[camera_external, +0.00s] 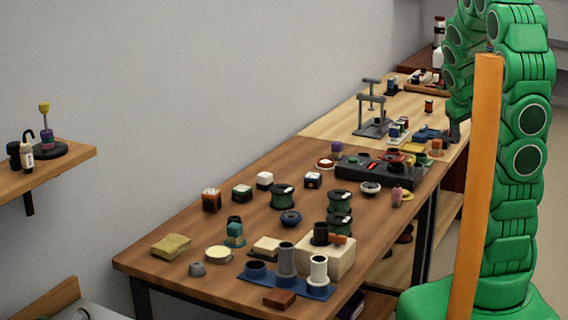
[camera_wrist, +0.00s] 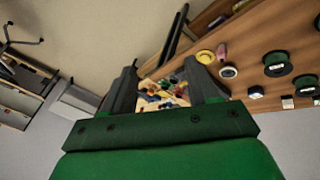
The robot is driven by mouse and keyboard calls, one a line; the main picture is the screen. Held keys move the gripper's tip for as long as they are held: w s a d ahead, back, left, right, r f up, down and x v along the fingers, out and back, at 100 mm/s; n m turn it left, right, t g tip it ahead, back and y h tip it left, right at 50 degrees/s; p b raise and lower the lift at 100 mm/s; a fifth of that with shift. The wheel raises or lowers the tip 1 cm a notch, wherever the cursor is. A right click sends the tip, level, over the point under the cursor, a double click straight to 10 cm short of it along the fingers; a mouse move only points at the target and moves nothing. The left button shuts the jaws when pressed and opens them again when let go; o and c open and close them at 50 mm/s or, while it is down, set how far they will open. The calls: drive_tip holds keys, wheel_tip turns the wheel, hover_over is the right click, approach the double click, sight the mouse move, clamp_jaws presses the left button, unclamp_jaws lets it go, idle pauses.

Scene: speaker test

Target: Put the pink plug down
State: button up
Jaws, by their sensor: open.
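The pink plug (camera_external: 397,197) stands upright near the right edge of the brown table, next to a yellow disc (camera_external: 408,196). The plug also shows in the wrist view (camera_wrist: 221,51), close beside the yellow disc (camera_wrist: 205,57); I cannot tell whether they touch. My gripper (camera_wrist: 165,82) is open, with its two dark fingers apart and nothing visible held between them. In the external view my gripper (camera_external: 454,131) hangs beyond the plug, by the far light-wood table, partly hidden by my arm. The plug is outside my fingers.
A dark box with coloured parts (camera_external: 376,174) lies behind the plug. A dark ring (camera_external: 370,187) and green spools (camera_external: 339,200) stand to its left. A press-like stand (camera_external: 371,126) is on the light-wood table (camera_external: 325,124). Bare wood (camera_external: 375,222) shows in front of the plug.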

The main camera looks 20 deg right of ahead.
drive_tip(key=s+a+g+y, duration=0.1)
drive_tip(key=s+a+g, duration=0.1)
drive_tip(key=s+a, duration=0.3)
drive_tip(key=s+a+r+g+y, duration=0.1)
drive_tip(key=s+a, duration=0.4)
drive_tip(key=s, duration=0.7)
drive_tip(key=s+a+r+g+y, duration=0.1)
drive_tip(key=s+a+g, duration=0.1)
drive_tip(key=s+a, duration=0.4)
drive_tip(key=shift+s+m+g+y, duration=0.3)
drive_tip(key=shift+s+m+y, duration=0.1)
drive_tip(key=shift+s, duration=1.4)
drive_tip(key=n+t, duration=0.2)
drive_tip(key=t, duration=0.3)
hover_over(398, 188)
drive_tip(key=s, duration=0.2)
drive_tip(key=shift+y, duration=0.3)
drive_tip(key=f, duration=2)
drive_tip(key=shift+w+d+f, duration=0.15)
drive_tip(key=shift+w+f, duration=0.05)
drive_tip(key=shift+f, duration=0.2)
drive_tip(key=shift+x, duration=3.75)
drive_tip(key=shift+w, duration=0.1)
